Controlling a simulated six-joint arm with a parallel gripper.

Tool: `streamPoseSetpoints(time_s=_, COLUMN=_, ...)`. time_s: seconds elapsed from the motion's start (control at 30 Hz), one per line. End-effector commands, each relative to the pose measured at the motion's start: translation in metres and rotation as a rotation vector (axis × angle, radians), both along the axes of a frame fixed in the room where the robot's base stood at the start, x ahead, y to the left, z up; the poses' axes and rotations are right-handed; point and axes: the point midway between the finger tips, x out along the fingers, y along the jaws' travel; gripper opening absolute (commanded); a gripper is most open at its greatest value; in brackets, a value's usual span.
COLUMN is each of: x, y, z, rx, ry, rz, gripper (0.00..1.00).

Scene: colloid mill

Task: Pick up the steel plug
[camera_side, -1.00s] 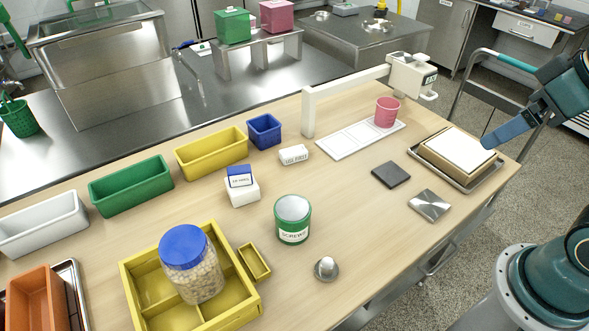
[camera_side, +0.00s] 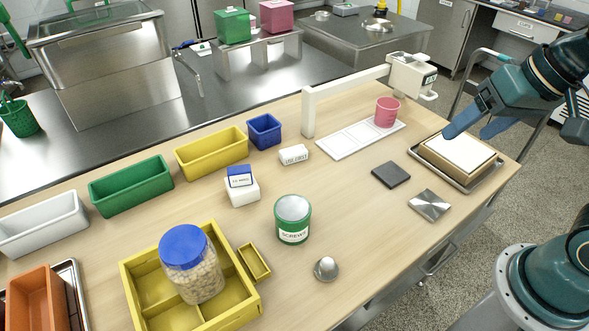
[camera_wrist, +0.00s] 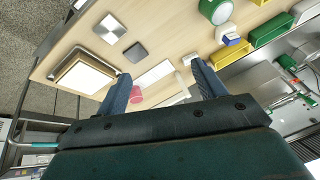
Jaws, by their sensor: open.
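The steel plug (camera_side: 326,269), a small rounded metal piece with a wider round base, sits upright on the wooden bench near its front edge, right of and in front of the green screws tin (camera_side: 293,220). I cannot make it out in the wrist view. My gripper (camera_side: 470,133) is open and empty, at the far right over the shallow tray with the white-topped block (camera_side: 458,150), well away from the plug. In the wrist view my gripper (camera_wrist: 160,75) has its blue fingers spread, with a pink cup (camera_wrist: 137,96) beyond them.
A dark square plate (camera_side: 391,175) and a shiny metal plate (camera_side: 430,205) lie between my gripper and the plug. A white overhanging frame (camera_side: 345,95) stands behind. A yellow divided box (camera_side: 130,270) with a blue-lidded jar (camera_side: 190,265) is left. Bench right of the plug is clear.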

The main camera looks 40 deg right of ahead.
Motion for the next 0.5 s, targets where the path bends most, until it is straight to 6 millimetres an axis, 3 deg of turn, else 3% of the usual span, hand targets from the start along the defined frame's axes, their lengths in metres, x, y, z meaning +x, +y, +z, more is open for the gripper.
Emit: streamPoseSetpoints(time_s=0.5, x=0.045, y=0.06, z=-0.053, rx=0.327, ry=0.193, rz=-0.484, gripper=0.7)
